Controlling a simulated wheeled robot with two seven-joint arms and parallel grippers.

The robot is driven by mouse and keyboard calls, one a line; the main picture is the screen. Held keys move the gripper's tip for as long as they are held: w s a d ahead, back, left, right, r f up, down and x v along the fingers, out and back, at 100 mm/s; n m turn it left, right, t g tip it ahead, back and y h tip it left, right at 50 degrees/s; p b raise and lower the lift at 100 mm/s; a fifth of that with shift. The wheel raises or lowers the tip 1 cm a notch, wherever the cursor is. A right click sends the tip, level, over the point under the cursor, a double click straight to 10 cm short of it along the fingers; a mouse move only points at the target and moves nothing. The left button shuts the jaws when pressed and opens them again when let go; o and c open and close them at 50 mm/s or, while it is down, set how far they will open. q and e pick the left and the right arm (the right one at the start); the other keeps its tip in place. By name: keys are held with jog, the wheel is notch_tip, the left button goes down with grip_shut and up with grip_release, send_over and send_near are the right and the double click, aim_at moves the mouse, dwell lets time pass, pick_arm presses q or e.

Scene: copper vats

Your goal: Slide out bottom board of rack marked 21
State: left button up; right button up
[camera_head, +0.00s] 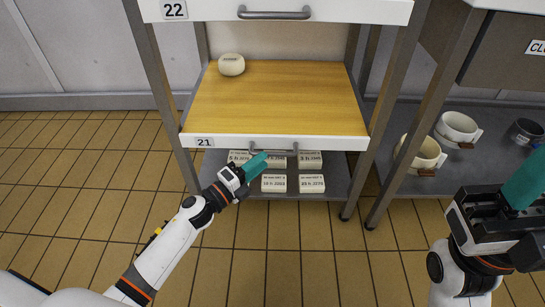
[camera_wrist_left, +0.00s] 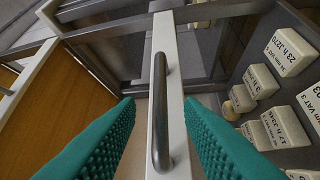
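The board marked 21 (camera_head: 275,100) has a wooden top and a white front edge with the label 21 (camera_head: 204,142) at its left. It sits below the shelf marked 22 (camera_head: 174,9). A grey bar handle (camera_head: 285,151) is fixed to its front; the handle also shows in the left wrist view (camera_wrist_left: 159,110). My right gripper (camera_head: 525,185) is at the right edge, partly cut off, away from the rack.
A round cream object (camera_head: 231,64) stands on the board's back left. Labelled cream blocks (camera_head: 273,183) lie on the grey shelf below; they also show in the left wrist view (camera_wrist_left: 290,50). Cups (camera_head: 424,153) stand on a neighbouring shelf at right. The tiled floor in front is clear.

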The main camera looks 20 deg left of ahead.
aim_at(271, 152)
pick_arm(q)
jog(key=b+x, duration=0.1)
jog(key=x, duration=0.4)
grip_shut()
